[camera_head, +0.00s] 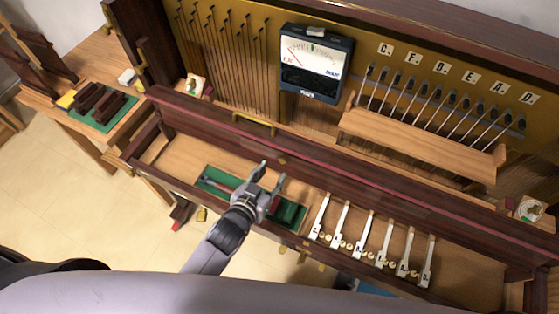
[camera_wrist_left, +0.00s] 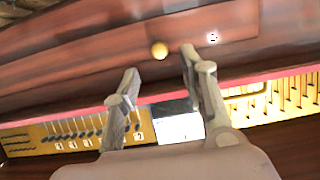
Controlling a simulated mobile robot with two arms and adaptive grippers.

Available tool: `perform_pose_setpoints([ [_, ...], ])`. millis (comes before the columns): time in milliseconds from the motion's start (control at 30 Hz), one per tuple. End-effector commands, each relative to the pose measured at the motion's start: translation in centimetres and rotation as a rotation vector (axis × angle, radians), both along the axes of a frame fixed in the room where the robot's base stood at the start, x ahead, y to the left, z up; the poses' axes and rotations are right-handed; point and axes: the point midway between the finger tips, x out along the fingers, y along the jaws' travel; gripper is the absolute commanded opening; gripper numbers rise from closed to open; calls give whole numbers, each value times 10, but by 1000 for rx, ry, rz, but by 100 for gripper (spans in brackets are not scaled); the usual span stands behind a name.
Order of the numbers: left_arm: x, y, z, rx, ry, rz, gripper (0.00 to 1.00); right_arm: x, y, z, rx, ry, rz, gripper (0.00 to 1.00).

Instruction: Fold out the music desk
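The long dark reddish-brown board (camera_head: 400,198) with a red strip runs across the piano behind the key bed. I cannot tell for certain whether it is the music desk. In the left wrist view a dark wooden panel (camera_wrist_left: 75,60) fills the upper part, with a round brass knob (camera_wrist_left: 159,50) on it. My left gripper (camera_head: 271,174) is open and empty, above the key bed in front of the board. In the left wrist view its fingers (camera_wrist_left: 158,68) are spread, with the knob appearing between and beyond the tips. My right gripper is not in view.
A green tray (camera_head: 224,178) and several white key parts (camera_head: 363,237) lie in the key bed. A tuner (camera_head: 315,64) stands behind the board, beside a wooden rail (camera_head: 420,145) with hammers. A side table (camera_head: 40,100) holds a green mat (camera_head: 104,115).

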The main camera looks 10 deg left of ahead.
Motion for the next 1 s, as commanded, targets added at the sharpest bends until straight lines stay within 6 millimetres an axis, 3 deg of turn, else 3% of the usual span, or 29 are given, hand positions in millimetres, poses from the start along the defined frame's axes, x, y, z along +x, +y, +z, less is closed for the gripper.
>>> perform_pose_setpoints([
  [100, 22, -7, -7, -1, -1, 0, 39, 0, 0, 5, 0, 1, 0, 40],
  [333, 47, -16, -20, -1, -1, 0, 39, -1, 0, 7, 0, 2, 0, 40],
  [767, 55, -18, -24, -1, 0, -1, 39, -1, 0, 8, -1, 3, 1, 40],
  [1000, 55, -18, -24, -1, 0, 0, 24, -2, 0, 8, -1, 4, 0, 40],
])
